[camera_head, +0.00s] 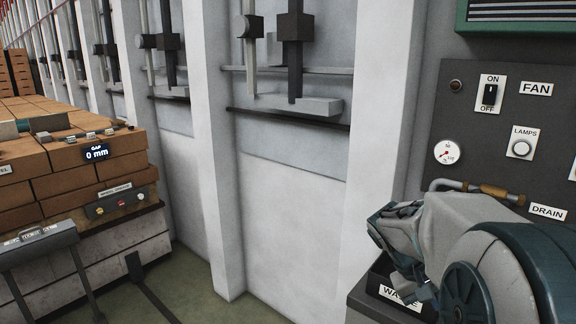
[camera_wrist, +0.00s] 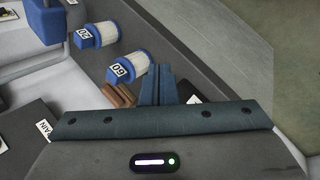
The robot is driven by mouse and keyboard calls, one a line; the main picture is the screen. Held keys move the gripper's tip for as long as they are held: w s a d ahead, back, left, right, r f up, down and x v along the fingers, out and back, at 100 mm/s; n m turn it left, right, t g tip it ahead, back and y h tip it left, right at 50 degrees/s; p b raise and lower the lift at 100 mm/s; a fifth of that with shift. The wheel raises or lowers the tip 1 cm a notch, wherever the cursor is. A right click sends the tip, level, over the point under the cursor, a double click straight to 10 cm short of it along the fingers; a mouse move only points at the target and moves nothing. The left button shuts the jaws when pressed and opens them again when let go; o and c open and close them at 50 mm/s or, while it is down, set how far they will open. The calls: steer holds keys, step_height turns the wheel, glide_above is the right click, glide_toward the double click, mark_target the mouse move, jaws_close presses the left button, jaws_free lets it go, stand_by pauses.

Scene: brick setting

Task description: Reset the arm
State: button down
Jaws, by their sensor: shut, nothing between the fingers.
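My arm (camera_head: 445,235) shows at the lower right of the head view, bent in front of the grey control panel (camera_head: 440,130). In the wrist view the two blue fingers of my gripper (camera_wrist: 156,80) stand together at the middle, shut and empty. Brown pieces (camera_wrist: 119,96) lie just left of the fingers in that view; I cannot tell whether they touch. In the head view my fingertips cannot be made out clearly.
The panel holds a FAN switch (camera_head: 490,94), a LAMPS button (camera_head: 521,148), a gauge (camera_head: 447,152) and a brown DRAIN handle (camera_head: 487,190). A WASTE bin (camera_head: 372,299) sits below my arm. Two blue-and-white cylinders (camera_wrist: 103,36) (camera_wrist: 132,70) are near my fingers. Bricks (camera_head: 70,150) are stacked left.

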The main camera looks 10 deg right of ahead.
steer(key=c, duration=2)
jaws_free()
steer(key=s+a+t+y, duration=0.1)
steer(key=s+a+y, duration=0.1)
steer(key=a, duration=0.4)
steer(key=s+a+n+t+y+p, duration=0.1)
steer(key=s+a+t+y, duration=0.1)
steer(key=a, duration=0.5)
steer(key=s+a+n+t+y+p, duration=0.1)
steer(key=s+a+t+y, duration=0.1)
steer(key=a, duration=0.4)
steer(key=shift+s+a, duration=0.2)
steer(key=shift+s, duration=0.55)
steer(key=o, duration=0.6)
steer(key=shift+s+a+y, duration=0.1)
steer(key=shift+a+y, duration=0.15)
steer(key=shift+y, duration=0.05)
